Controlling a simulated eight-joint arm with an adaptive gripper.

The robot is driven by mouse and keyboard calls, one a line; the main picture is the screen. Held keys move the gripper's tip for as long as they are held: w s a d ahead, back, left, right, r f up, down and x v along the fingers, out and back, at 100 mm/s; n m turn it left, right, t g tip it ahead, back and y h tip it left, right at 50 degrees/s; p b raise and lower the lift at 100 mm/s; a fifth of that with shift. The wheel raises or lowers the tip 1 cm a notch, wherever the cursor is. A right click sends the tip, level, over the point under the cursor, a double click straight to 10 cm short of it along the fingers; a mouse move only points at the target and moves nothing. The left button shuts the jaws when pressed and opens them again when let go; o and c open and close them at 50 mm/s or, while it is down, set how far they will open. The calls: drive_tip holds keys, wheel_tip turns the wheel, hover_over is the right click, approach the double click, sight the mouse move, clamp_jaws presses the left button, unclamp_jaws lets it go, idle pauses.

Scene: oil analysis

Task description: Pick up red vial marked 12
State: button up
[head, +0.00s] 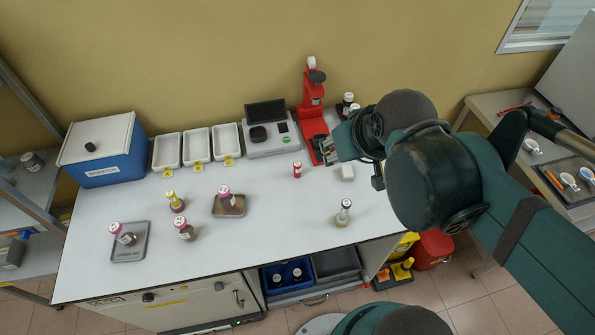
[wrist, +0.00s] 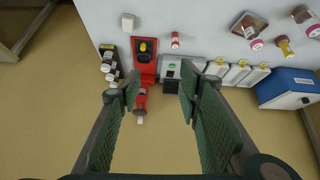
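A small red vial (head: 297,169) with a pale cap stands on the white bench, in front of the red press. It also shows in the wrist view (wrist: 175,40), near the top and beyond my fingertips. Its marking is too small to read. My gripper (head: 327,150) is above the bench, to the right of the vial in the head view. In the wrist view my gripper (wrist: 153,92) is open, its two fingers wide apart with nothing between them. It does not touch the vial.
The red press (head: 312,100) and a grey instrument (head: 271,133) stand behind the vial. White trays (head: 197,145) and a blue box (head: 101,150) are further left. A yellowish bottle (head: 343,213) stands front right.

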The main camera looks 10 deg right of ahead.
drive_tip(key=w+n, duration=0.2)
drive_tip(key=w, duration=0.1)
drive_tip(key=n+g, duration=0.7)
drive_tip(key=n, duration=0.8)
hover_over(297, 164)
drive_tip(key=f, duration=2.1)
drive_tip(key=shift+s+d+f, duration=0.1)
drive_tip(key=shift+s+d, duration=0.05)
drive_tip(key=shift+d, duration=0.2)
drive_tip(key=shift+a+f+n, duration=0.1)
drive_tip(key=shift+f+n, duration=0.2)
drive_tip(key=shift+f, duration=0.3)
drive_tip(key=shift+f, duration=0.1)
drive_tip(key=shift+f, duration=1.2)
drive_tip(key=shift+f, duration=0.15)
drive_tip(key=shift+w+a+f, duration=0.1)
drive_tip(key=shift+f, duration=1.15)
drive_tip(key=shift+w+a+f, duration=0.1)
drive_tip(key=shift+f, duration=1.1)
